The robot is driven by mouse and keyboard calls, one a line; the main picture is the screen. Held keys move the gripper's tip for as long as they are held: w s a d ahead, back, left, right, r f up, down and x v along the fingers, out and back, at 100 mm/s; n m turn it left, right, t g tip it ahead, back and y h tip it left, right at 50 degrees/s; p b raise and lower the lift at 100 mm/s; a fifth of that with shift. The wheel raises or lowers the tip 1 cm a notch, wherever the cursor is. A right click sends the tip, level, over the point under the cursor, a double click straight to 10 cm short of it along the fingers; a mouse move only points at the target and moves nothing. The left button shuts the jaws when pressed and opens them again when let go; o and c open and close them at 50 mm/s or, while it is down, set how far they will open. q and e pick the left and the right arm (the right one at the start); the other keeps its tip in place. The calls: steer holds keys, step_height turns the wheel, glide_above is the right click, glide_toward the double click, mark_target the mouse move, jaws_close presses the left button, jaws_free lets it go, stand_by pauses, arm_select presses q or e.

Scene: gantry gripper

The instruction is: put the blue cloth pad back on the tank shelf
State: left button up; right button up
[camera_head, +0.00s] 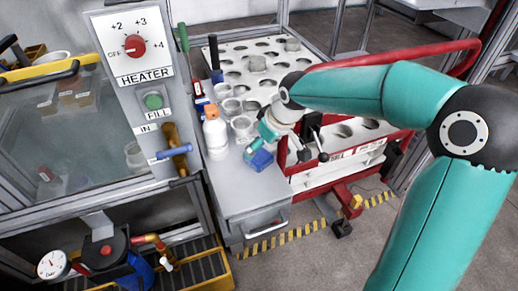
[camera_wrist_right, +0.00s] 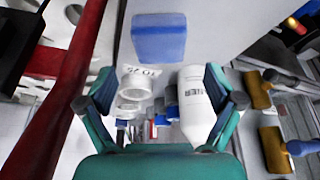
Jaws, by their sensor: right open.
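The blue cloth pad (camera_head: 259,160) lies on the grey top of the drawer cabinet (camera_head: 235,189), near its right edge. In the right wrist view the pad (camera_wrist_right: 159,37) is at the top middle, beyond the fingertips. My right gripper (camera_head: 266,142) is just above and behind the pad in the head view, partly covering it. In the right wrist view its two fingers (camera_wrist_right: 161,88) are spread, with nothing held between them. The tank (camera_head: 75,120) with its heater panel stands on the left. My left gripper is not in view.
A white bottle (camera_head: 216,137) and several white cups (camera_head: 241,128) stand on the cabinet behind the pad. A red-framed cart (camera_head: 330,173) with a holed white tray (camera_head: 235,70) is close on the right. Brass fittings (camera_head: 176,145) stick out from the tank side.

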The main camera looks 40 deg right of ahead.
steer(key=p+v, duration=0.1)
steer(key=v, duration=0.5)
steer(key=shift+r, duration=0.25)
